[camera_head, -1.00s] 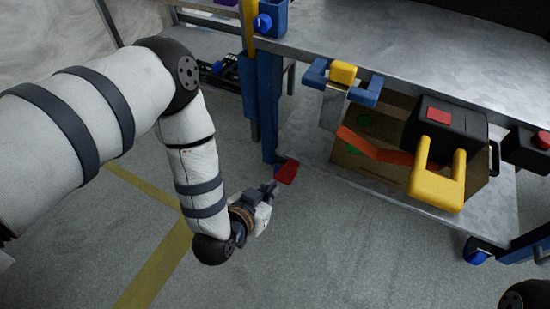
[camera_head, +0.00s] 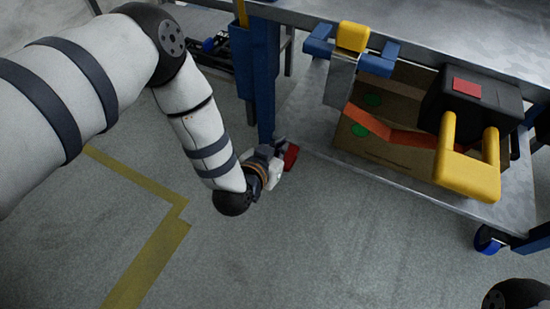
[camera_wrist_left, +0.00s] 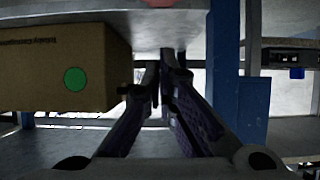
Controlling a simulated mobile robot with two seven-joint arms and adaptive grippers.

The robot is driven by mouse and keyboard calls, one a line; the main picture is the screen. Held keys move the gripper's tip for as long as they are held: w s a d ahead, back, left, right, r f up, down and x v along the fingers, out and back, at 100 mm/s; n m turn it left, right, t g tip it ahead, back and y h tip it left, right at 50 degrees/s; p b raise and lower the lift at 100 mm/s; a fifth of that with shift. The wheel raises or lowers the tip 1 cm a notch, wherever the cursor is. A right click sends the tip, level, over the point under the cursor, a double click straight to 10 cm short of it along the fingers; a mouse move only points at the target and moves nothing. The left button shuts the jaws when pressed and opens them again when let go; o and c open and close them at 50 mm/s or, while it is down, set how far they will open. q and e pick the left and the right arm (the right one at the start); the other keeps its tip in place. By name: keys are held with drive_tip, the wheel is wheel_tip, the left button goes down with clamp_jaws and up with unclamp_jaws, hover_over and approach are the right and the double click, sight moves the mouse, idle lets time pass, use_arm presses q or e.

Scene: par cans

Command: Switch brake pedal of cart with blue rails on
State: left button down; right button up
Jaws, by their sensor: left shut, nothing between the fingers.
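The red brake pedal (camera_head: 291,155) is low by the foot of a blue post of the cart (camera_head: 253,75). My left gripper (camera_head: 279,152) is right at the pedal in the head view and partly covers it; I cannot tell whether they touch. Its fingers are shut and empty, and they show in the left wrist view (camera_wrist_left: 166,78) reaching forward. A red patch at the top edge of that view may be the pedal. My right gripper is not in view.
A cardboard box (camera_head: 400,150) with green dots is on the cart's lower shelf (camera_head: 305,112). Floor with yellow tape (camera_head: 150,265) is open in front.

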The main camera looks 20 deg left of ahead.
use_arm(q)
drive_tip(key=x, duration=0.1)
drive_tip(key=b+x, duration=0.1)
drive_tip(key=shift+w+f, duration=0.1)
drive_tip(key=shift+f, duration=0.25)
drive_tip(key=shift+s+f+b, duration=0.25)
drive_tip(key=shift+f+b, duration=0.3)
drive_tip(key=shift+f, duration=0.7)
drive_tip(key=shift+s+f, duration=0.15)
drive_tip(key=shift+f, duration=0.3)
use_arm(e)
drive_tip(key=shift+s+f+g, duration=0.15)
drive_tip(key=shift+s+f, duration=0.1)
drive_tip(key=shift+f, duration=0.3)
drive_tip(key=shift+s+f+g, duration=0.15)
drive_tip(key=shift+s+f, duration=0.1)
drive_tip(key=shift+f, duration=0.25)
use_arm(q)
drive_tip(key=shift+s+f+b, duration=0.1)
drive_tip(key=shift+b, duration=0.2)
drive_tip(key=shift+s+f+t, duration=0.15)
drive_tip(key=shift+f+t, duration=0.1)
drive_tip(key=shift+t, duration=0.15)
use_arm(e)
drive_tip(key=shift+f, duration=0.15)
